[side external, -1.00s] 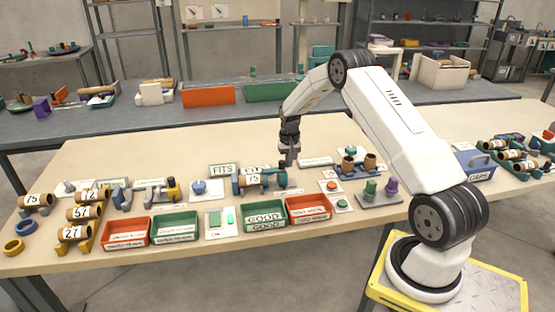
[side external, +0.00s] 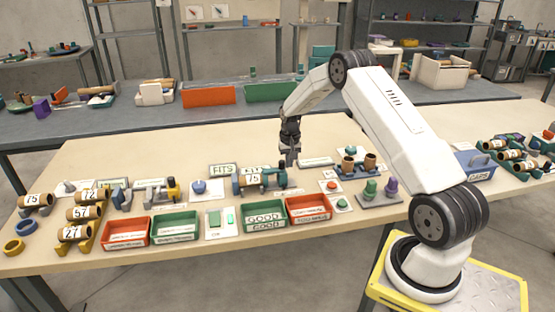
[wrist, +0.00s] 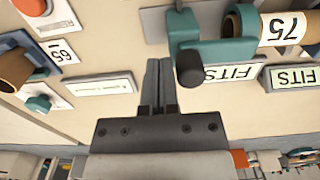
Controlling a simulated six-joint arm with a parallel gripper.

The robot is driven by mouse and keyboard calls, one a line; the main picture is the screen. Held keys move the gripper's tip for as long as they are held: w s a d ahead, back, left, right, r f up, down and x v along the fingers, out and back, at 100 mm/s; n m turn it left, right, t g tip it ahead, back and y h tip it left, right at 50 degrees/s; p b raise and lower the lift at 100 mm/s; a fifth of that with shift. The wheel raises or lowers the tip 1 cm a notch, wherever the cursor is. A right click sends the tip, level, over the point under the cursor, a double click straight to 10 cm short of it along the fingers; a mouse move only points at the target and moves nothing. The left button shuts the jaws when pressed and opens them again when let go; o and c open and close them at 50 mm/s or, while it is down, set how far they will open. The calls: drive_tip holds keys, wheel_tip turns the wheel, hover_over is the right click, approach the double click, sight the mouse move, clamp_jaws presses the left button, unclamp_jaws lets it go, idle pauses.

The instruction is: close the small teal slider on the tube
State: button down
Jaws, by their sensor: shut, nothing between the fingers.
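The tube (side external: 253,180) labelled 75 lies in a teal holder near the middle of the bench; it also shows at the upper right of the wrist view (wrist: 283,29). A small teal slider (wrist: 184,30) with a dark round knob (wrist: 189,69) stands at the tube's end, and teal parts show at that end in the side view (side external: 278,178). My gripper (side external: 290,161) is shut and empty, just behind and right of the tube's end. In the wrist view, my fingers (wrist: 160,66) are beside the knob, to its left, with a small gap visible. Whether they touch the slider cannot be told.
FITS signs (side external: 223,170) stand behind the tube. A green GOOD bin (side external: 264,216) and a red bin (side external: 308,208) are in front. A stand with brown cylinders (side external: 357,168) is to the right. Bare bench lies behind my gripper.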

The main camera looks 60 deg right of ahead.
drive_tip(key=shift+s+d, duration=0.4)
drive_tip(key=shift+r, duration=0.15)
idle(0.4)
wheel_tip(320, 180, up, 7)
idle(1.0)
idle(0.3)
drive_tip(key=s+a+r+n+t, duration=0.1)
drive_tip(key=s+a+r+n, duration=0.1)
drive_tip(key=a, duration=0.8)
drive_tip(key=s+a+r+n, duration=0.2)
drive_tip(key=a+n, duration=0.1)
drive_tip(key=a, duration=0.7)
drive_tip(key=s+a+n+t, duration=0.1)
drive_tip(key=s+a+n, duration=0.3)
drive_tip(key=s+a, duration=0.7)
drive_tip(key=s, duration=0.2)
drive_tip(key=shift+s+a+r+t, duration=0.2)
drive_tip(key=shift+s+a+t, duration=0.1)
drive_tip(key=shift+a, duration=0.05)
